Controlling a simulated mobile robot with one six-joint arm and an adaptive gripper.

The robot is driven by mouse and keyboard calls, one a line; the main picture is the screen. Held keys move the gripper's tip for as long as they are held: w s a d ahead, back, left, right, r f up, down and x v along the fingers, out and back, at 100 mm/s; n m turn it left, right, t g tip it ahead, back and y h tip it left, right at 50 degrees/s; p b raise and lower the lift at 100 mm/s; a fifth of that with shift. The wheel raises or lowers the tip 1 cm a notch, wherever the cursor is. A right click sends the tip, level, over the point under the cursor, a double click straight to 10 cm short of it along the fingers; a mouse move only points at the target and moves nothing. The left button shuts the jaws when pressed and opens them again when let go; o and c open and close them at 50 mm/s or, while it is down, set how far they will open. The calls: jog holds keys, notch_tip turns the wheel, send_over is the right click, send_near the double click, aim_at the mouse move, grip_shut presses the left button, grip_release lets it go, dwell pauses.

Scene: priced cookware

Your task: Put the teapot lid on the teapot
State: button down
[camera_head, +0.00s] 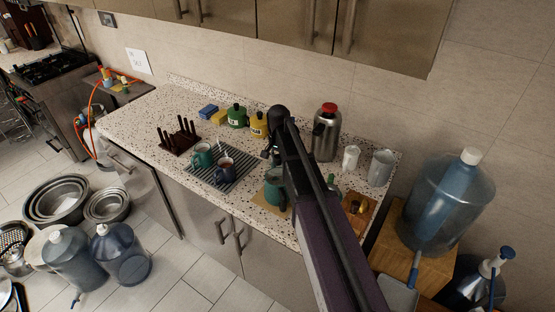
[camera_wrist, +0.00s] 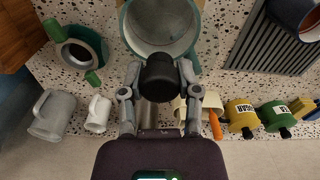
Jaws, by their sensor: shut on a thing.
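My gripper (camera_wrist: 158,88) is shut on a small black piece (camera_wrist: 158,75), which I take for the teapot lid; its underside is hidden. In the wrist view an open teal vessel with a pale inside (camera_wrist: 160,30) lies just beyond the fingers. It appears as a teal pot (camera_head: 273,190) on a tan mat in the head view, partly behind my arm. A smaller green vessel with a dark opening (camera_wrist: 98,44) lies to the left in the wrist view. I cannot tell for certain which is the teapot. In the head view my arm mostly covers the gripper.
Yellow (camera_head: 258,125) and green jars (camera_head: 237,117) stand at the wall beside a steel flask (camera_head: 326,137). Two mugs stand on a striped grey mat (camera_head: 237,172). A white cup (camera_head: 351,158) and grey pitcher (camera_head: 381,168) are at the right.

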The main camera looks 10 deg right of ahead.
aim_at(278, 166)
jog(key=shift+f+b, duration=1.3)
jog(key=shift+f, duration=0.25)
jog(key=shift+f, duration=0.15)
jog(key=shift+f+b, duration=0.85)
jog(key=shift+b, duration=0.1)
jog(key=shift+f+b, duration=0.35)
jog(key=shift+b, duration=0.05)
dwell(1.0)
jog(key=shift+c, duration=1.2)
grip_release()
jog(key=shift+o, duration=1.2)
